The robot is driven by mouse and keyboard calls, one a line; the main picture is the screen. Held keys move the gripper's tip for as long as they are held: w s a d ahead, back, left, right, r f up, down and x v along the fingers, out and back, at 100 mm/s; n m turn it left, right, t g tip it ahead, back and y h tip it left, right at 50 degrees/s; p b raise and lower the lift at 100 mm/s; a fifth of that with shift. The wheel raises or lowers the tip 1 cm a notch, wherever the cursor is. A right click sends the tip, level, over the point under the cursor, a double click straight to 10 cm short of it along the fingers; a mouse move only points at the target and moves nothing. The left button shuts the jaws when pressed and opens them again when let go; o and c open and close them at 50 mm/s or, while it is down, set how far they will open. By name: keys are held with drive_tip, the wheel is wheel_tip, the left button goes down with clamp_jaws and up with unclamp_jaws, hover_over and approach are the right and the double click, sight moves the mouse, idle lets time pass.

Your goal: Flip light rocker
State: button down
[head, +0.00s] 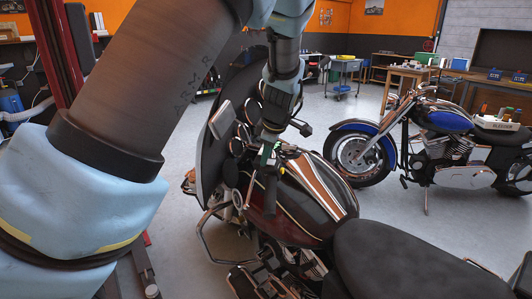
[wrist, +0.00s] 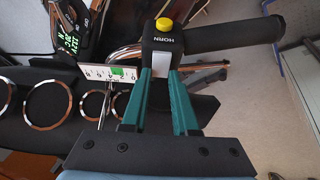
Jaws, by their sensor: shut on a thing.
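The black switch housing (wrist: 162,38) on the handlebar shows in the wrist view, with a yellow button (wrist: 165,24) and the word HORN. My gripper (wrist: 161,72) has its teal fingers shut on a pale block (wrist: 158,65) at the lower side of this housing. The fingers hide part of the block, and I cannot tell for sure whether it is the light rocker. A white plate with a green patch (wrist: 117,71) lies just left of the fingers. In the head view my gripper is at the handlebar of the dark red motorcycle (head: 290,205), largely hidden by my wrist.
The black handlebar grip (wrist: 242,36) extends right of the housing. Round chrome-ringed gauges (wrist: 44,99) and a lit display (wrist: 72,32) lie to the left. A blue motorcycle (head: 450,120) stands at the right, with open floor (head: 390,225) between.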

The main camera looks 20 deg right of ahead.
drive_tip(key=c, duration=0.7)
unclamp_jaws()
drive_tip(key=b+v, duration=0.2)
drive_tip(key=v, duration=0.8)
drive_tip(key=shift+s+r, duration=0.15)
drive_tip(key=shift+r, duration=0.2)
drive_tip(key=shift+a, duration=0.1)
